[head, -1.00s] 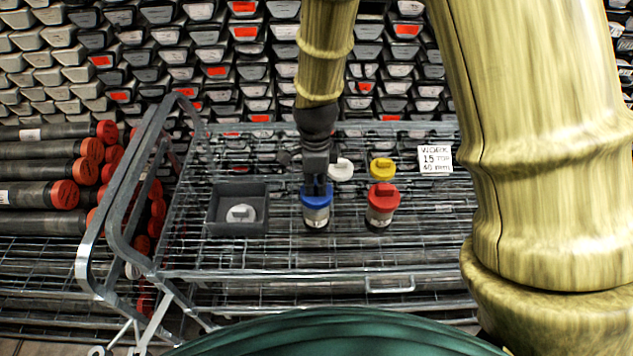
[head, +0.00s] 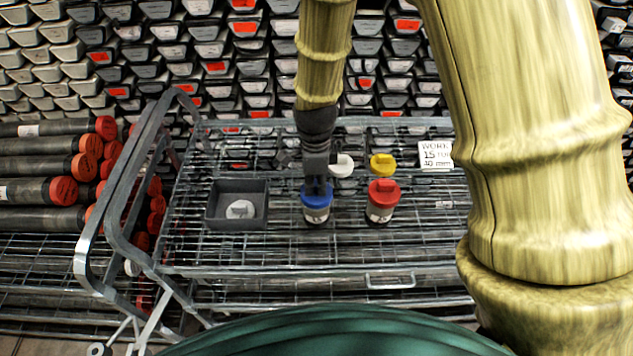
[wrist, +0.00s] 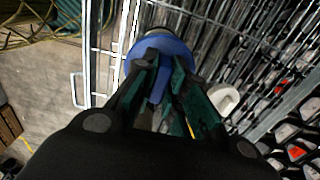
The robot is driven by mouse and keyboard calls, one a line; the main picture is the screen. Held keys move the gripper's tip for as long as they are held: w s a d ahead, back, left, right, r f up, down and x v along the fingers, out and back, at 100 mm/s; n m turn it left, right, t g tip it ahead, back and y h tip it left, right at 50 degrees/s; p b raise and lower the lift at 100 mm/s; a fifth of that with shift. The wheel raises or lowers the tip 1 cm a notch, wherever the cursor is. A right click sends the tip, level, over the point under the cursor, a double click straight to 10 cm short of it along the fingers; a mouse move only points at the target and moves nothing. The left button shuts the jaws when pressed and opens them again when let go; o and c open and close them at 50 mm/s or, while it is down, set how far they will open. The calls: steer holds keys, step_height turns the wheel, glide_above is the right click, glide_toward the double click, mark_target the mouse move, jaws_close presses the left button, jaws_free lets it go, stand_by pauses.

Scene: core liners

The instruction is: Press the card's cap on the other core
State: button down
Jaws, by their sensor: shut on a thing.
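A core with a blue cap (head: 315,198) stands upright on the wire cart, and its pale label shows below the cap. My gripper (head: 316,184) is above it, shut on the blue cap; the wrist view shows the fingers (wrist: 165,84) closed on the ridge of the blue cap (wrist: 143,50). The cap sits at the top of the core. Another core with a red cap (head: 383,191) stands upright to its right. The card (head: 436,156) at the back right reads "WORK 15 TOP" and a further line that is hard to read.
A grey tray (head: 209,213) holding a white cap (head: 240,209) is at the left. A white cap (head: 341,166) and a yellow cap (head: 382,164) lie behind the cores. The cart's metal handle (head: 113,215) rises at the left. Free grid lies at the front.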

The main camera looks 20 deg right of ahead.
steer(key=c, duration=0.9)
jaws_free()
steer(key=shift+r, duration=0.15)
steer(key=shift+r+p, duration=3.05)
steer(key=shift+r, duration=0.35)
